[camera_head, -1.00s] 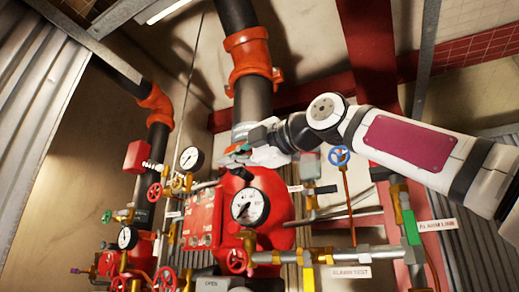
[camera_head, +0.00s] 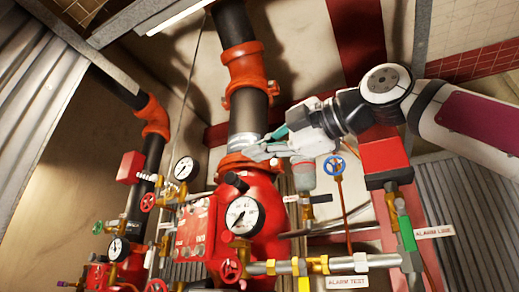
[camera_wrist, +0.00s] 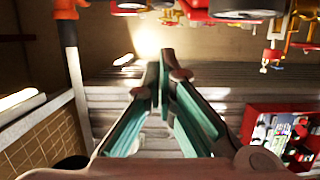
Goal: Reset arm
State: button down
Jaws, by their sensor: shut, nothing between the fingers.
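My arm reaches in from the right in the head view. My gripper (camera_head: 268,143) is in front of the upper part of the red valve body (camera_head: 262,205), near the grey pipe collar; I cannot tell whether it touches anything. In the wrist view my gripper (camera_wrist: 163,62) shows two fingers with teal pads, their tips close together and nothing between them. Part of the valve and pipe behind the gripper is hidden.
Red handwheels and brass fittings crowd the lower area. A corrugated wall (camera_head: 465,215) is at the right. A red cabinet (camera_wrist: 280,135) shows in the wrist view.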

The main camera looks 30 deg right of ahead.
dwell(0.4)
jog(key=s+a+f+m+g+h, duration=0.15)
jog(key=f+m, duration=0.25)
jog(key=f, duration=0.6)
jog(key=a+f+m+g+h, duration=0.1)
jog(key=a+f+m+g, duration=0.15)
jog(key=f, duration=0.75)
jog(key=s+a+f+m+g+h, duration=0.15)
jog(key=f+m, duration=0.35)
jog(key=f, duration=0.5)
jog(key=s+d+f+m+g+h, duration=0.1)
jog(key=s+f+m+g, duration=0.1)
jog(key=f, duration=0.6)
jog(key=s+d+f+m+g+h, duration=0.1)
jog(key=s+f+m+g, duration=0.1)
jog(key=f+m, duration=0.3)
jog(key=s+d+f+m+g, duration=0.1)
jog(key=s+f+m, duration=0.3)
jog(key=f, duration=0.9)
jog(key=shift+s+g+h, duration=0.2)
jog(key=shift+g+h, duration=0.2)
jog(key=shift+g, duration=0.05)
